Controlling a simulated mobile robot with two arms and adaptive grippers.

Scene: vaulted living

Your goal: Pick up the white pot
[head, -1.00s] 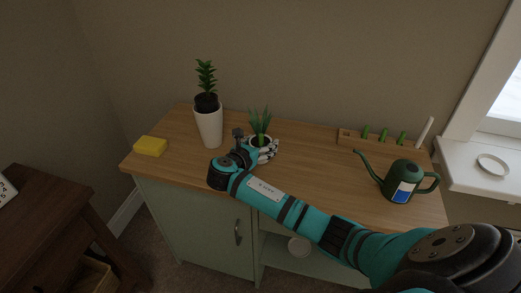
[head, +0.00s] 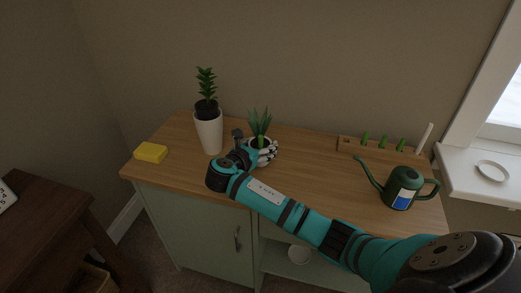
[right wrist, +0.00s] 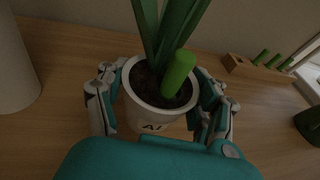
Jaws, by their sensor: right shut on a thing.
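A small white pot (head: 254,144) holds a spiky green plant in dark soil, with a thick green peg (right wrist: 178,74) standing in the soil. My right gripper (head: 262,152) is shut around this small pot on the cabinet's wooden top. In the right wrist view, the white pot (right wrist: 146,114) sits upright between the fingers, with dark lettering on its front. Its base is hidden, and a gap below it cannot be made out. A taller white pot (head: 208,134) with a leafy plant stands to its left, apart from the gripper. My left gripper is out of view.
A yellow sponge (head: 151,153) lies at the wooden top's (head: 310,173) left end. A dark green watering can (head: 402,188) stands at the right. A wooden rack (head: 362,148) with green pegs lies at the back right. The wood between small pot and can is clear.

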